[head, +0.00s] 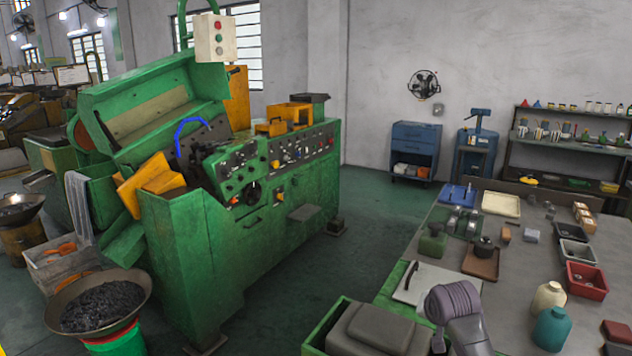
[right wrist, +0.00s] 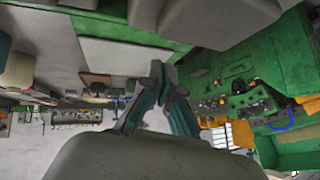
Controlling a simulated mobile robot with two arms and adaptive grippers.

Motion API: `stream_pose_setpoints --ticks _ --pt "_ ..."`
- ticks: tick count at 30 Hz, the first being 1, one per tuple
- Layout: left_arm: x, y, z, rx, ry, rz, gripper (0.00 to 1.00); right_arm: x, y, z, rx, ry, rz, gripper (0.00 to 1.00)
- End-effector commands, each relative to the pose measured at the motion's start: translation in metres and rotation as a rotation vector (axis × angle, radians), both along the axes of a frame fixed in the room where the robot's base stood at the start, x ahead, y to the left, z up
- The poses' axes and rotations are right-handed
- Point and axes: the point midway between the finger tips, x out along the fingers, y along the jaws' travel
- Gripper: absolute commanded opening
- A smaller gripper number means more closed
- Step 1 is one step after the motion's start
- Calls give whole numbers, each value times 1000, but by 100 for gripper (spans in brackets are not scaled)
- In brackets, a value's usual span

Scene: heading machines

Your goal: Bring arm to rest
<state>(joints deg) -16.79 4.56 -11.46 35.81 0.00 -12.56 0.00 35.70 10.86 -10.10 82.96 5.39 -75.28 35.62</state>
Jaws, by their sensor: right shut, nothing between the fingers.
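My right gripper (right wrist: 165,78) shows in the right wrist view with its two dark teal fingers together and nothing between them. It is in free air, and that view is turned upside down. In the head view a grey link of my right arm (head: 455,305) rises at the lower edge, in front of the worktable (head: 480,268). The right gripper's fingers cannot be made out in the head view. My left arm and gripper are not in view.
A green heading machine (head: 215,240) stands left of the table, its control panel (right wrist: 240,103) right of the fingers in the wrist view. A pan of dark metal pieces (head: 100,303) stands front left. Bottles, trays and fixtures cover the table. The floor between machine and table is clear.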

Motion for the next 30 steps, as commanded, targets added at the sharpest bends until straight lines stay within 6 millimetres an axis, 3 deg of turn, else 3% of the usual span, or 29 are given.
stream_pose_setpoints --ticks 1,5,7,12,15,21,30 --pt "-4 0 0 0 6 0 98 -19 5 -21 -15 28 28 0" --pt "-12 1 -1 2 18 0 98 -81 20 -68 -66 102 124 0" --pt "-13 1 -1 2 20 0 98 -127 29 -95 -97 152 188 0" --pt "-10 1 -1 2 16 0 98 -237 43 -131 -159 258 335 0" --pt "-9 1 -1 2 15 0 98 -284 46 -137 -181 299 395 0" --pt "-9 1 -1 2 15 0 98 -352 50 -137 -206 359 480 0" --pt "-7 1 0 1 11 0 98 -420 52 -124 -229 422 567 0"
